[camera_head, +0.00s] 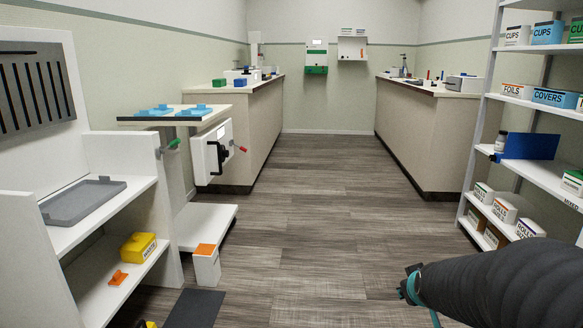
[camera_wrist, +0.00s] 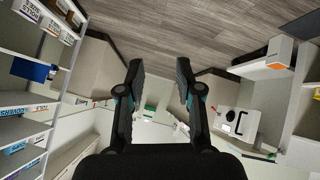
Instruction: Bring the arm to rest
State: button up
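My gripper (camera_wrist: 160,70) shows in the wrist view with its two dark fingers spread apart. It is open, and nothing is between the fingers. The wrist picture is upside down, with the floor at the top. In the head view my dark ribbed arm reaches in from the lower right, in front of the right shelves. The gripper's fingers cannot be made out there.
Shelves with boxes (camera_head: 550,170) stand on the right; a blue panel (camera_head: 530,146) juts from them. On the left are a white shelf unit with a grey tray (camera_head: 82,200), a yellow box (camera_head: 138,247) and a white box (camera_head: 206,268). The floor (camera_head: 310,210) between is clear.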

jog(key=s+a+r+g, duration=0.1)
jog(key=s+a+r, duration=0.2)
jog(key=s, duration=0.4)
jog(key=s+a+r+m+g+y+p, duration=0.1)
jog(key=s+a+r, duration=0.2)
jog(key=s+a, duration=0.2)
jog(key=s+a+r+m+g+y+p, duration=0.1)
jog(key=s+a+r, duration=0.2)
jog(key=s, duration=0.8)
jog(key=shift+a, duration=0.4)
jog(key=shift+d, duration=0.15)
